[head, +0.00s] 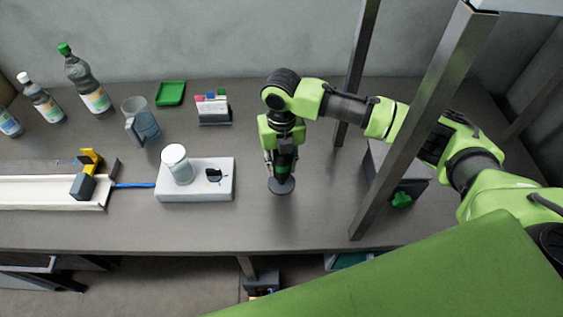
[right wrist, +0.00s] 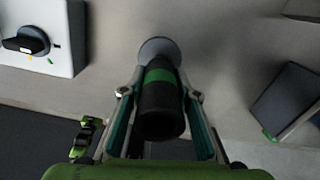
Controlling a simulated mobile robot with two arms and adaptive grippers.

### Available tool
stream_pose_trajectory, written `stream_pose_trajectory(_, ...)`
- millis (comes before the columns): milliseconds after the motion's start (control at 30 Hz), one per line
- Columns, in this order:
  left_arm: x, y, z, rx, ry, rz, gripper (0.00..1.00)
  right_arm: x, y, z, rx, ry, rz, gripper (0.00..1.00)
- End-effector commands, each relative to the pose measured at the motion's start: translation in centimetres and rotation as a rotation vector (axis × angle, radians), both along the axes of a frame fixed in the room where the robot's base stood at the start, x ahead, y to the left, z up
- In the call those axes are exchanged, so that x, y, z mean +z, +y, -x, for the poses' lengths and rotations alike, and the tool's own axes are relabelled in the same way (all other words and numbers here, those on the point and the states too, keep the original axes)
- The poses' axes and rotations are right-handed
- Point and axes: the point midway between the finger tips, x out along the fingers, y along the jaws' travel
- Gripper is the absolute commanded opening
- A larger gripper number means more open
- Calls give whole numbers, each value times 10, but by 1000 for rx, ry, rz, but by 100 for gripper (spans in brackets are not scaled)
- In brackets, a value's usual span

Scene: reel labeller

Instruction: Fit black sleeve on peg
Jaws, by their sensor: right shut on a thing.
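My right gripper (head: 282,168) is shut on the black sleeve (right wrist: 162,108), a dark cylinder with a green band. In the right wrist view the sleeve stands between the two fingers (right wrist: 162,118). A round grey disc (head: 281,187) lies directly below the sleeve on the table; it also shows at the sleeve's far end in the right wrist view (right wrist: 157,48). No bare peg shows, and I cannot tell whether one is hidden inside the sleeve or whether the sleeve touches the disc. My left gripper is not in view.
Left of the gripper is a white box (head: 215,190) with a white cylinder (head: 176,163) and a black knob (head: 213,175). A jug (head: 140,121) and a green tray (head: 171,93) stand behind. A metal post (head: 410,130) rises at right.

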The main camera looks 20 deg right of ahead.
Motion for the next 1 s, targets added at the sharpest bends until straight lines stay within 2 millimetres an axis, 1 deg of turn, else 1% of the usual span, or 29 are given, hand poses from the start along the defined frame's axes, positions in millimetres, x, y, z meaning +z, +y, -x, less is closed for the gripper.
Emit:
stream_pose_trajectory(700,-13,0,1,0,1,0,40,-30,0,0,1,0,0,6)
stream_pose_trajectory(833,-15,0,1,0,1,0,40,-34,0,0,1,0,0,6)
stream_pose_trajectory(1000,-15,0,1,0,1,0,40,-34,0,0,1,0,0,6)
